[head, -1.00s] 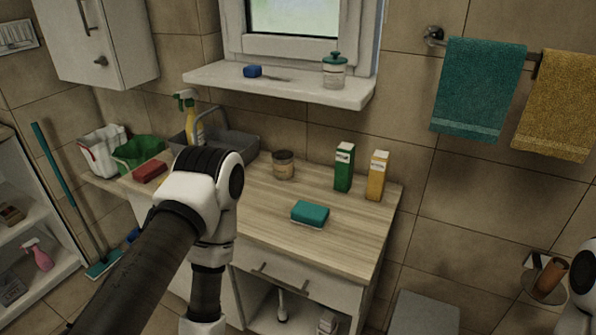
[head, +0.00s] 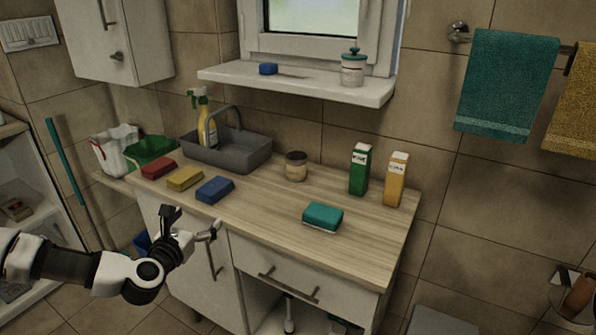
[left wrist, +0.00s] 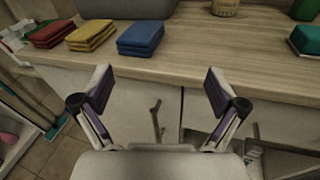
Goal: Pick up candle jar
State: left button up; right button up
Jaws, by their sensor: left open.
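The candle jar (head: 296,166), a small squat jar with a pale label and dark rim, stands upright on the wooden counter (head: 262,199), right of the sink. Only its lower part shows at the top edge of the left wrist view (left wrist: 225,8). My left gripper (head: 190,222) is open and empty in front of the counter's front edge, left of and lower than the jar. Its two spread fingers show in the left wrist view (left wrist: 158,95), with cabinet doors beyond them. My right gripper is not in view.
The grey sink (head: 226,155) holds a spray bottle (head: 205,120).

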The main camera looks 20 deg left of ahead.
aim_at(293, 173)
jog(key=i+l, duration=0.7)
jog(key=i, duration=0.15)
